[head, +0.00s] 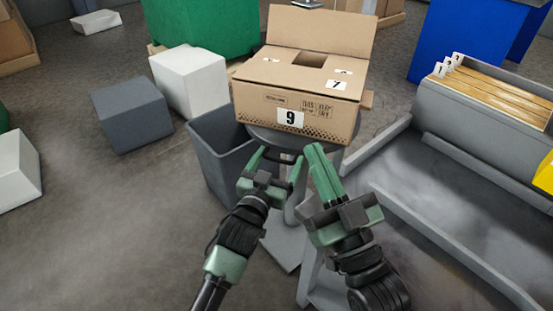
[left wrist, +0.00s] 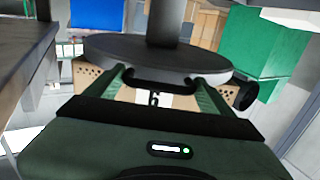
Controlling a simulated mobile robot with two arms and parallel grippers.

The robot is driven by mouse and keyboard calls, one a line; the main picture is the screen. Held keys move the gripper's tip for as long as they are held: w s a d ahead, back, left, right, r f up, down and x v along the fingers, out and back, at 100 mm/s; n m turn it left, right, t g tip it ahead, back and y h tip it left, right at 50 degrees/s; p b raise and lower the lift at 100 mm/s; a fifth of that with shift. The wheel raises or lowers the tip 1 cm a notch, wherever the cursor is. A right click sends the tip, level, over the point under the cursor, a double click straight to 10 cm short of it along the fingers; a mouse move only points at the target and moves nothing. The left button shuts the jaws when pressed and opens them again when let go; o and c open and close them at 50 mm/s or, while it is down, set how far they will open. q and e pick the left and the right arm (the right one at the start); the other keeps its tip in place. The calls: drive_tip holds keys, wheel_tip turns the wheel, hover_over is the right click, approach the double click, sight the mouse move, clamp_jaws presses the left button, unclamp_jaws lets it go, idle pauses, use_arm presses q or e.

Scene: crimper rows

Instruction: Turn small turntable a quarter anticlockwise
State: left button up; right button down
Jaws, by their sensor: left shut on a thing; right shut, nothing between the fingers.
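The small turntable is a round grey disc (head: 268,137) on a post, with a cardboard box marked 9 (head: 290,97) on top. A black handle (head: 279,157) sticks out from its near edge. The disc (left wrist: 130,50) and handle (left wrist: 172,87) also show in the left wrist view, where the box's number appears upside down. My left gripper (head: 277,156) is shut on the handle, its green fingers on either side of it. My right gripper (head: 317,150) is shut and empty, just right of the left one, in front of the turntable.
A grey open bin (head: 216,160) stands just left of the turntable. A white box (head: 190,82) and a dark grey box (head: 131,112) lie farther left.

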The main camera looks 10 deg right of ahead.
sight(315, 208)
use_arm(q)
drive_tip(key=shift+s+d, duration=0.15)
drive_tip(key=shift+d, duration=0.05)
use_arm(e)
drive_tip(key=shift+d+f, duration=0.1)
use_arm(q)
drive_tip(key=o, duration=1.8)
drive_tip(key=shift+s+a, duration=0.15)
drive_tip(key=shift+s, duration=0.05)
use_arm(e)
drive_tip(key=f+g, duration=0.2)
drive_tip(key=f, duration=0.1)
drive_tip(key=w+f+g+h+p, duration=0.1)
drive_tip(key=f+g, duration=0.1)
drive_tip(key=f, duration=0.1)
drive_tip(key=d+f+g+h+p, duration=0.1)
drive_tip(key=f+g, duration=0.1)
drive_tip(key=f, duration=0.2)
drive_tip(key=shift+w, duration=0.15)
use_arm(q)
drive_tip(key=shift+v, duration=3.65)
use_arm(e)
drive_tip(key=shift+d+f+g, duration=0.1)
drive_tip(key=shift+f+g, duration=0.2)
drive_tip(key=shift+f, duration=0.15)
